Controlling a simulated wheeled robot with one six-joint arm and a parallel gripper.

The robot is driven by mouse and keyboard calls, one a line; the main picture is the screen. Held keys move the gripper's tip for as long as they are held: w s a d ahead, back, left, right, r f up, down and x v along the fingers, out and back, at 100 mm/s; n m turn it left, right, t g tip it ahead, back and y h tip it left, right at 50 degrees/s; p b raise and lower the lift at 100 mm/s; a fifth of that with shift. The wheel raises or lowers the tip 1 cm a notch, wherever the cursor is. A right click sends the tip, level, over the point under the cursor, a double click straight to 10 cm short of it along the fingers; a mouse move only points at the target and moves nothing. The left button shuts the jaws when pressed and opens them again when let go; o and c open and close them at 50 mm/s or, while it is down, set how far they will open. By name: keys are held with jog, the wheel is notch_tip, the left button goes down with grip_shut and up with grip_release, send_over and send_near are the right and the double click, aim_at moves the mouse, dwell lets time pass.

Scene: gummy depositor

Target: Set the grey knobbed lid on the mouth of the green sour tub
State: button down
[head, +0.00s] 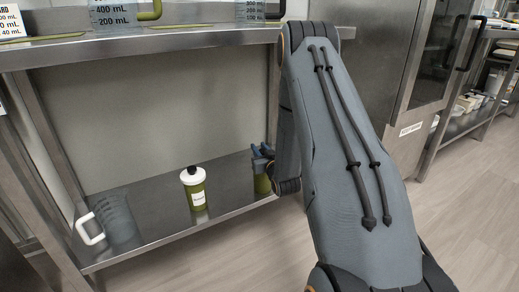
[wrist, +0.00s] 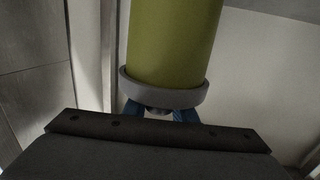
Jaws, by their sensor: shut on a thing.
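The green sour tub (head: 262,184) stands upright on the lower steel shelf, partly hidden behind my arm. It fills the upper middle of the wrist view (wrist: 172,40). The grey lid (wrist: 160,93) lies across the tub's near end, in line with it. My gripper (head: 262,153) is above the tub, its blue fingers (wrist: 160,112) shut on the lid's knob, which is mostly hidden between them. No gap shows between lid and tub, but I cannot tell whether the lid is fully seated. The lid is hard to make out in the head view.
A green-and-white bottle with a black cap (head: 194,188) stands to the left on the lower shelf (head: 160,225). A clear jug with a white handle (head: 90,230) is at the far left. The upper shelf (head: 150,44) holds measuring jugs and overhangs the space. A steel upright stands beside my gripper.

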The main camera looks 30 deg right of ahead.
jog(key=c, duration=1.4)
grip_release()
jog(key=s+p, duration=0.1)
jog(key=s, duration=0.1)
jog(key=s+a+p, duration=0.1)
jog(key=s, duration=0.2)
jog(key=s+p, duration=0.1)
jog(key=s, duration=0.1)
jog(key=shift+s+a+r, duration=0.15)
jog(key=shift+s, duration=0.25)
